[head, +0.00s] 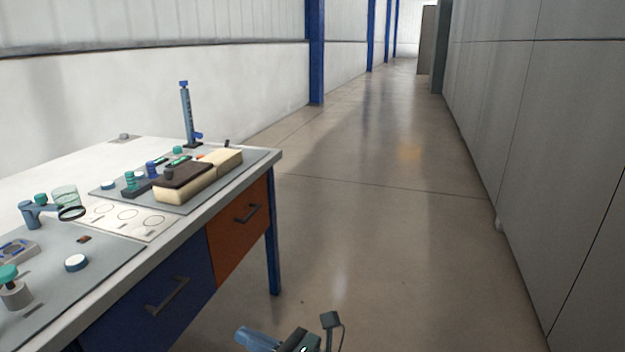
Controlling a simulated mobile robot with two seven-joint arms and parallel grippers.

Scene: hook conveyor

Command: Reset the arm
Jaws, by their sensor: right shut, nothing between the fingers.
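My right gripper (290,339) shows only in part at the bottom edge of the head view, low over the floor and to the right of the table. It is shut and holds nothing. Most of the right arm is below the picture. My left gripper is not in the head view. No hook or conveyor is clearly seen.
A white table (219,192) with blue and orange drawers (240,222) stands at the left. It bears grey mats, a cream and brown block (196,178), a blue stand (188,115) and small parts. A grey wall (540,150) runs along the right. The aisle floor (390,200) is clear.

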